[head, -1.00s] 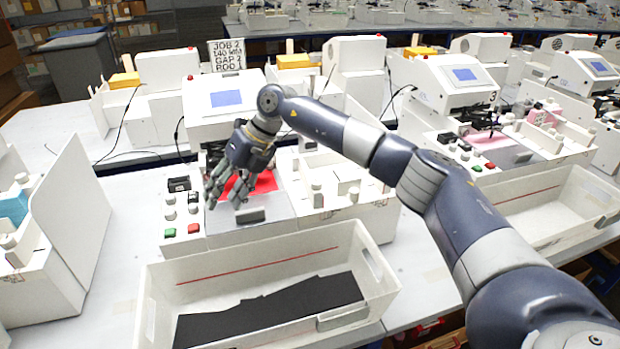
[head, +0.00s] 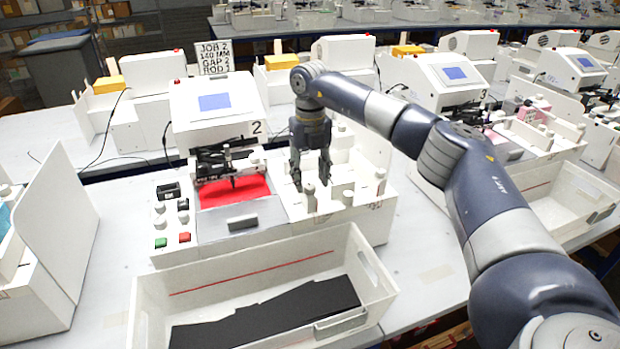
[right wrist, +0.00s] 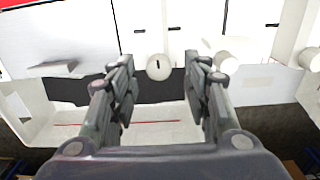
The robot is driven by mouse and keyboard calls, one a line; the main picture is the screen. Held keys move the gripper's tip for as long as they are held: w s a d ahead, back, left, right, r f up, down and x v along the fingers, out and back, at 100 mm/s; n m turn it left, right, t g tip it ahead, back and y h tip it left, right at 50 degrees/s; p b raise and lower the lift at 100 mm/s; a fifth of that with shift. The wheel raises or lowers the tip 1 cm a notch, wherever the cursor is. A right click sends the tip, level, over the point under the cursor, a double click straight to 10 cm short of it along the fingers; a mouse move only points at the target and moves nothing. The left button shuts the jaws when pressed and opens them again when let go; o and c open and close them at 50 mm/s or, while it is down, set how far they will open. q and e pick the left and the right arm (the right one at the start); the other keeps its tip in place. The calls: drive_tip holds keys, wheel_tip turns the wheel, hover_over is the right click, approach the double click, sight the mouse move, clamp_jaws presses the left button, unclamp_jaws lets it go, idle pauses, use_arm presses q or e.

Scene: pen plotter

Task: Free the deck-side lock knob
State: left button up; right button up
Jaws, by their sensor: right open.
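The plotter numbered 2 (head: 214,105) stands in the middle of the head view, with a red sheet (head: 236,191) under its black carriage (head: 228,160). White knobs stand on the deck to its right. The nearest white knob (head: 310,200) is just below my right gripper (head: 312,178), which points down, open and empty. In the right wrist view, a round white knob top (right wrist: 158,67) with a short dark mark lies between the open fingers (right wrist: 159,82), apart from both. Labels on the knobs are too small to read. My left gripper is out of view.
Two more white knobs (head: 347,198) (head: 380,182) stand to the right, near an upright white panel (head: 374,150). A white bin (head: 250,262) holding black material (head: 268,314) is in front. Buttons (head: 184,237) sit on the left.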

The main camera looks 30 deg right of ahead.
drive_tip(key=shift+f, duration=1)
drive_tip(key=shift+c, duration=0.3)
clamp_jaws()
